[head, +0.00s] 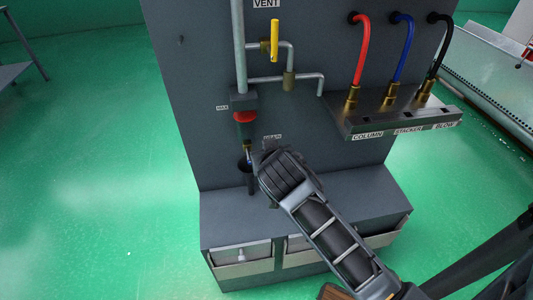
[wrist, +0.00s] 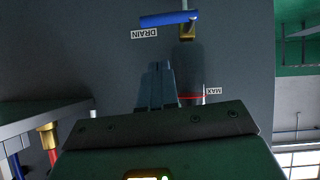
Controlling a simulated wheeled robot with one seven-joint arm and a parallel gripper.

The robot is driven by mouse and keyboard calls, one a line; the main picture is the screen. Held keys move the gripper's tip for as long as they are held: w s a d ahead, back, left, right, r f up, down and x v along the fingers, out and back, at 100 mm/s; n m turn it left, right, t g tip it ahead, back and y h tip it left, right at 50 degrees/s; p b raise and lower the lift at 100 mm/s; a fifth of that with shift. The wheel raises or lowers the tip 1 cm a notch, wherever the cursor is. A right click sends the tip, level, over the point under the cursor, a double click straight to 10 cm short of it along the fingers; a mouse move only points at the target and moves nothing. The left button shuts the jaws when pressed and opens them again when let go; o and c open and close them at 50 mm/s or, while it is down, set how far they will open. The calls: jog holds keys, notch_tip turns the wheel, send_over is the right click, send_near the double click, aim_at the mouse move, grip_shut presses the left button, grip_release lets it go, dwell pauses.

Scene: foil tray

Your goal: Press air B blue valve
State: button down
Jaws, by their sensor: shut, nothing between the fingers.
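The blue valve handle (wrist: 168,19) is a short bar on a brass fitting (wrist: 189,31), beside a DRAIN label (wrist: 144,34), in the wrist view. The label reads upside down there. In the head view, my gripper and wrist hide most of the handle. My gripper (wrist: 158,68) is shut and empty in the wrist view, its fingertips pointing toward the panel below the handle, with a gap between them in the picture. In the head view, my gripper (head: 262,152) is close to the panel, just right of the brass fitting (head: 247,145) under the red-banded regulator.
The red-banded regulator (head: 245,116) hangs on a grey pipe. A yellow valve handle (head: 274,40) is above it. A manifold (head: 385,112) with red, blue and black hoses juts out at the right. A ledge (head: 230,226) with bins lies below my gripper.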

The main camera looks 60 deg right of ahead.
jog(key=v, duration=0.7)
jog(key=shift+s+b, duration=0.2)
jog(key=shift+b, duration=0.15)
jog(key=shift+a, duration=0.1)
jog(key=s+a+f+n+t+y, duration=0.1)
jog(key=s+a+n+t+y, duration=0.25)
jog(key=a, duration=0.35)
jog(key=s+a+f+n+t+y, duration=0.2)
jog(key=s+a+n, duration=0.15)
jog(key=a, duration=0.35)
jog(key=s+a+r+n+t+y, duration=0.2)
jog(key=s+a+r, duration=0.3)
jog(key=s, duration=0.7)
notch_tip(320, 180, up, 3)
jog(key=shift+a+f+n+t+y, duration=0.1)
jog(key=shift+a+n+t+y, duration=0.1)
jog(key=shift+n+t+y, duration=0.45)
jog(key=shift+f+m, duration=0.1)
jog(key=shift+m, duration=0.15)
